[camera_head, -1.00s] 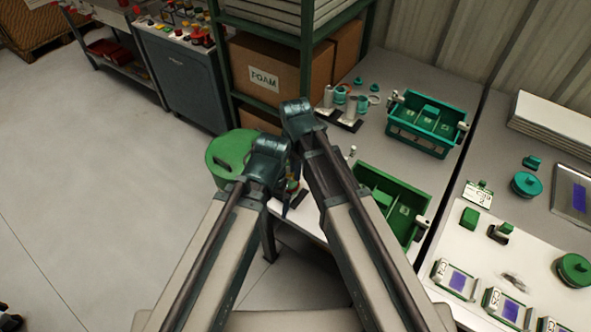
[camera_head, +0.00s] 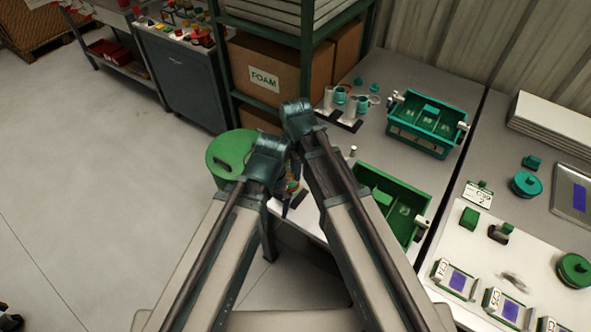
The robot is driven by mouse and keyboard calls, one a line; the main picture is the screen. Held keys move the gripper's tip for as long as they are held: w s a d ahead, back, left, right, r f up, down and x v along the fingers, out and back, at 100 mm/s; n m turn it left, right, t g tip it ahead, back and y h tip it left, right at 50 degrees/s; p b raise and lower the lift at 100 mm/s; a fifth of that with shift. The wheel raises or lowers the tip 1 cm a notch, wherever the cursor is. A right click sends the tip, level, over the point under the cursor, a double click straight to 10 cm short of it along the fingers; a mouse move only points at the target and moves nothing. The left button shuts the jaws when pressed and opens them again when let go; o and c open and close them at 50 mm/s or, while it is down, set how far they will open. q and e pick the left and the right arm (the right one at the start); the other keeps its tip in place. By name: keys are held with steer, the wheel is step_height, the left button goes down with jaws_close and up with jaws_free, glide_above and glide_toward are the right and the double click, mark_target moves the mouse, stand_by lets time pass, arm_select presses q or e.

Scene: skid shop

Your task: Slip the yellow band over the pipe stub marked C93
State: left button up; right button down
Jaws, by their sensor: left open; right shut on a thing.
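My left gripper (camera_head: 286,206) is the lower one. Dark finger parts show below the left wrist, beside the table's front edge, apart and with nothing seen between them. My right gripper (camera_head: 294,170) is mostly hidden behind the two wrists. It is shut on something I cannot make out. Small red and orange parts (camera_head: 293,186) show there, and I cannot tell what they belong to. Pale upright pipe stubs (camera_head: 328,97) stand on black bases at the table's back left, with teal rings nearby. I cannot read a C93 mark. I cannot make out the yellow band.
A teal divided tray (camera_head: 449,118) and a green divided tray (camera_head: 421,187) stand on the grey table. A green round lid (camera_head: 229,151) is left of my wrists. A shelf with a FOAM box (camera_head: 264,78) rises behind. The right-hand table holds green parts and labelled holders.

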steer(key=shift+f, duration=0.2)
steer(key=shift+f+b, duration=0.35)
steer(key=shift+b, duration=0.15)
steer(key=shift+f, duration=0.1)
steer(key=shift+f+b, duration=0.4)
steer(key=shift+b, duration=0.1)
steer(key=shift+f+b, duration=1.55)
steer(key=shift+f, duration=0.05)
stand_by(3.2)
steer(key=shift+f, duration=0.1)
steer(key=c, duration=0.8)
jaws_free()
steer(key=shift+c, duration=0.2)
steer(key=shift+o, duration=0.4)
steer(key=shift+o, duration=0.3)
